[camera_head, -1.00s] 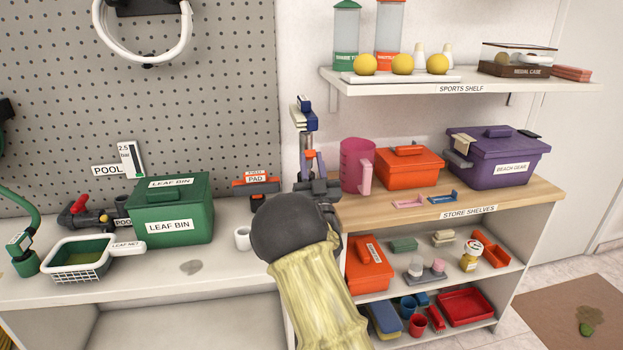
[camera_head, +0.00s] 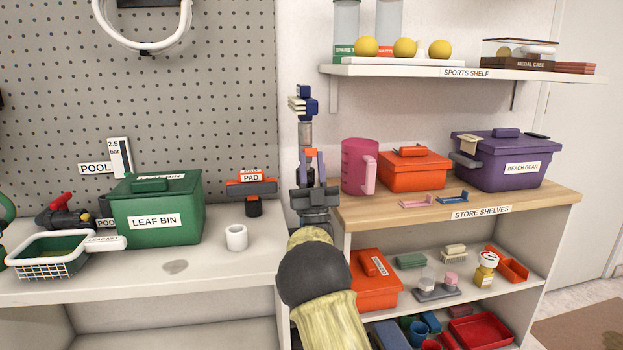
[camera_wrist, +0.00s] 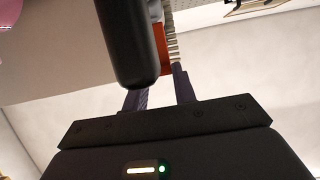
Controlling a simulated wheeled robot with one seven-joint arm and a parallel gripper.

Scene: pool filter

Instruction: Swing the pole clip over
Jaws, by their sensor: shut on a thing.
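A pole (camera_head: 305,133) stands upright against the wall, between the pegboard and the store shelves, with a blue-and-cream head (camera_head: 304,103) on top. A small orange piece, apparently the pole clip (camera_head: 309,153), sits at the pole just above my gripper. In the wrist view the orange clip (camera_wrist: 166,48) is at my fingertips, partly hidden by a thick dark cylinder in front. My gripper (camera_head: 314,170) is shut on it; the two fingers also show in the wrist view (camera_wrist: 160,84). Exactly how the clip meets the pole is hidden.
A green leaf bin (camera_head: 150,220), a white cup (camera_head: 236,237) and an orange pad holder (camera_head: 252,188) stand left on the bench. A pink jug (camera_head: 356,168) and orange box (camera_head: 412,169) stand close right on the store shelves. The sports shelf (camera_head: 450,72) overhangs at upper right.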

